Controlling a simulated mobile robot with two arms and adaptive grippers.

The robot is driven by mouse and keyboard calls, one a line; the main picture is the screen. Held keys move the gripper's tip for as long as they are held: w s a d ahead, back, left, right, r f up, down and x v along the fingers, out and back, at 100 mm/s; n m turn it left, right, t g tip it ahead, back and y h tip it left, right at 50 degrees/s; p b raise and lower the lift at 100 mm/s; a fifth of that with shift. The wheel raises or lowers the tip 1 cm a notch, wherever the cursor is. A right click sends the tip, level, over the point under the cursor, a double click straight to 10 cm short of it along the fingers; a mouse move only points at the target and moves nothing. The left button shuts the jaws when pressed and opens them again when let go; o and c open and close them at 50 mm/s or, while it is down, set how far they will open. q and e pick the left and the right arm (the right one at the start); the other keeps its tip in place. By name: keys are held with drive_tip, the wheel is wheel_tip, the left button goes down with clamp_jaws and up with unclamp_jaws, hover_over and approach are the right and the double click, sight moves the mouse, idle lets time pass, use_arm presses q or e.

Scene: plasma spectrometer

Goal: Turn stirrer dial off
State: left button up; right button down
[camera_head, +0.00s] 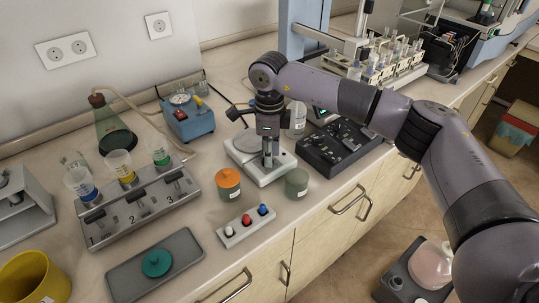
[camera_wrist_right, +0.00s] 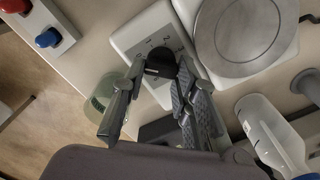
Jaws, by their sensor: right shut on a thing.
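The stirrer (camera_head: 281,172) is a white box with a round grey plate (camera_head: 247,146) on top, standing on the bench in the middle of the head view. In the right wrist view the stirrer (camera_wrist_right: 128,38) shows its front panel and the plate (camera_wrist_right: 240,30). The black dial (camera_wrist_right: 160,62) sits on that panel between my right fingertips. My right gripper (camera_head: 267,160) points down over the stirrer's front and is shut on the dial; in the wrist view the gripper (camera_wrist_right: 160,70) has a finger on either side of it. The dial is hidden in the head view. My left gripper is not in view.
A grey-green jar (camera_head: 297,184) and an orange-lidded jar (camera_head: 228,183) stand close in front of the stirrer. A black control box (camera_head: 345,148) and a wash bottle (camera_head: 297,120) are to its right. A button strip (camera_head: 245,226) lies near the bench edge.

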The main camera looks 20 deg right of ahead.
drive_tip(key=shift+r, duration=0.15)
idle(0.3)
drive_tip(key=c, duration=1.2)
unclamp_jaws()
drive_tip(key=shift+c, duration=0.2)
